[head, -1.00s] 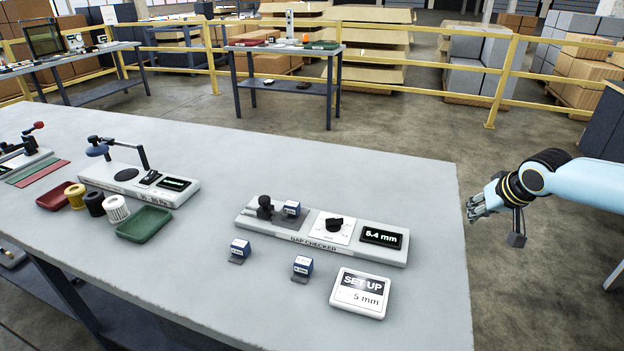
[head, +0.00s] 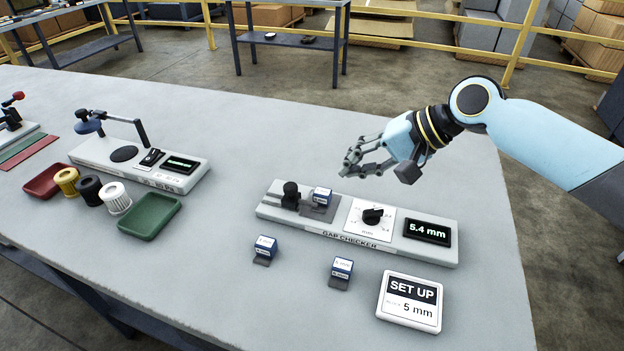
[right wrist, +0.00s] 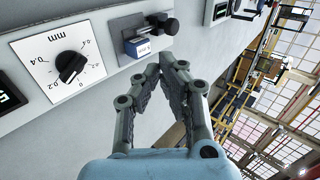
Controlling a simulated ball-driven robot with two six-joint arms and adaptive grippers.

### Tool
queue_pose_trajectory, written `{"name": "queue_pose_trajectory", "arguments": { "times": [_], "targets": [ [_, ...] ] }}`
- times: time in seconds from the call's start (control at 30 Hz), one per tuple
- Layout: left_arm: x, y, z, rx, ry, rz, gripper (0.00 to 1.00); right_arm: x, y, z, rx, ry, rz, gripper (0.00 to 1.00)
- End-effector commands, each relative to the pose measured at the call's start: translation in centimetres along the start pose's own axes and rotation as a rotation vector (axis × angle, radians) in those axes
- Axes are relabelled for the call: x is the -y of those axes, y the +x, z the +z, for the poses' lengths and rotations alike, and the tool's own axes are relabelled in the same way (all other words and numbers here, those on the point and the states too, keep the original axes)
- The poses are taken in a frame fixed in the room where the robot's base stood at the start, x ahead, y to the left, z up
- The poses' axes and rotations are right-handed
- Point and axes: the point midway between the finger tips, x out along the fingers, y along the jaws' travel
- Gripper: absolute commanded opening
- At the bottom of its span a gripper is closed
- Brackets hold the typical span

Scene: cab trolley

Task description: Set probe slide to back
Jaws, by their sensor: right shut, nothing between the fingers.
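The gap checker (head: 360,240) is a long pale base on the table. At its left end stands the black probe slide (head: 290,196), also in the right wrist view (right wrist: 163,22). A blue and white block (head: 321,194) sits beside it on a dark plate. A white dial plate with a black knob (head: 372,216) and a display (head: 427,231) reading 5.4 mm are to the right. My right gripper (head: 347,166) is shut and empty, above and behind the gap checker, apart from it. In the right wrist view its fingertips (right wrist: 172,62) are just below the block. My left gripper is out of view.
Two more blue and white blocks (head: 264,249) (head: 341,272) stand in front of the gap checker. A sign (head: 409,301) reads SET UP, 5 mm. A green tray (head: 150,216) and another instrument (head: 140,164) stand at left. The table behind the gap checker is clear.

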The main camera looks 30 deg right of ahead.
Motion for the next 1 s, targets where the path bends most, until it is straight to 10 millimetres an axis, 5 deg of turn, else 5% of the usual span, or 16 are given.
{"name": "queue_pose_trajectory", "arguments": {
  "times": [0.17, 0.5, 0.7, 1.0],
  "targets": [
    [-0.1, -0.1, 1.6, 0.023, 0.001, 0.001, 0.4, 0.0, 0.6, -0.1, -0.001, 0.002, -0.002, 0.0],
    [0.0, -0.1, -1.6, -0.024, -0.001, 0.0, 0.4, 0.1, 6.2, -0.1, -0.001, 0.004, -0.002, 0.0],
    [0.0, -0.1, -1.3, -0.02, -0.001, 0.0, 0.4, 0.0, 9.0, -0.1, -0.003, 0.001, 0.0, 0.0],
    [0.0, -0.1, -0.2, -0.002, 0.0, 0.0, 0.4, -0.1, 10.0, -0.1, -0.003, -0.002, 0.002, 0.0]
  ]
}}
